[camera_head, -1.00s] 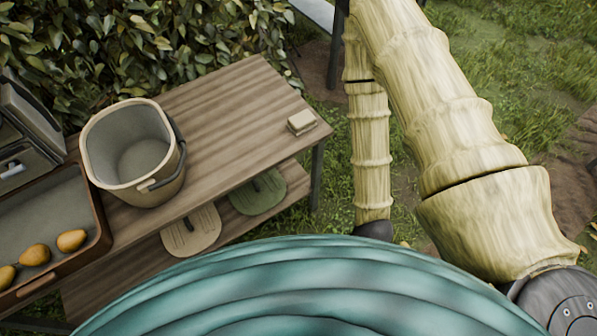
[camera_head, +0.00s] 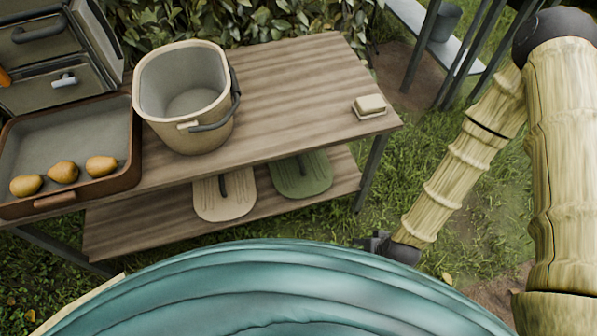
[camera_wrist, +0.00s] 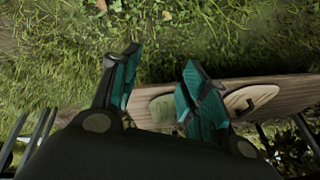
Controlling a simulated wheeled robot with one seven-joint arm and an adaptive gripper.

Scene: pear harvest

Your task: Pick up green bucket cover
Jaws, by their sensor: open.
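The green bucket cover (camera_head: 301,174) lies flat on the lower shelf of the wooden table, at its right part, with a dark handle on top. It also shows in the wrist view (camera_wrist: 163,108), partly hidden behind my right finger. A beige cover (camera_head: 224,195) lies on the same shelf to its left. My gripper (camera_wrist: 157,88) is open and empty, with its teal-lined fingers apart, and points toward the grass and shelf. In the head view, only a dark part of my gripper (camera_head: 378,243) shows, to the right of the green cover and apart from it.
The upper tabletop (camera_head: 290,90) overhangs the shelf (camera_head: 130,230). On it stand a beige bucket (camera_head: 190,135), a tray (camera_head: 70,185) with three pears, and a soap-like block (camera_head: 370,104). A table leg (camera_head: 372,170) stands right of the green cover. Grass is free to the right.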

